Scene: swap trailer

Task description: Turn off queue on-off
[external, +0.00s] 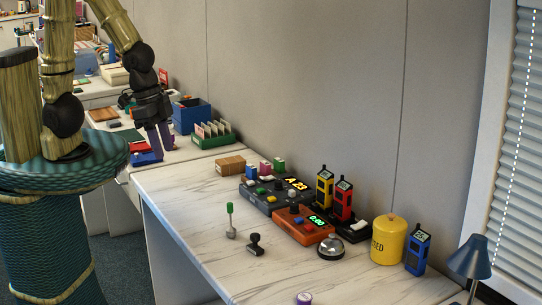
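A dark grey console (262,203) with a lit yellow display reading about "A 23" (295,184) stands on the marble-top desk; it looks like the queue unit. It carries several small coloured buttons and knobs. Which one is the on-off control is too small to tell. My gripper (161,151) is at the left, over the far-left desk and well apart from the console. Its purple fingers point down, seem spread, and nothing shows between them.
An orange box (302,224) with a green display adjoins the console. Red and yellow handsets, a bell (330,247), a yellow canister (388,240), a blue handset (417,250) and stamps (255,244) stand nearby. A green card rack (212,134) is beside my gripper.

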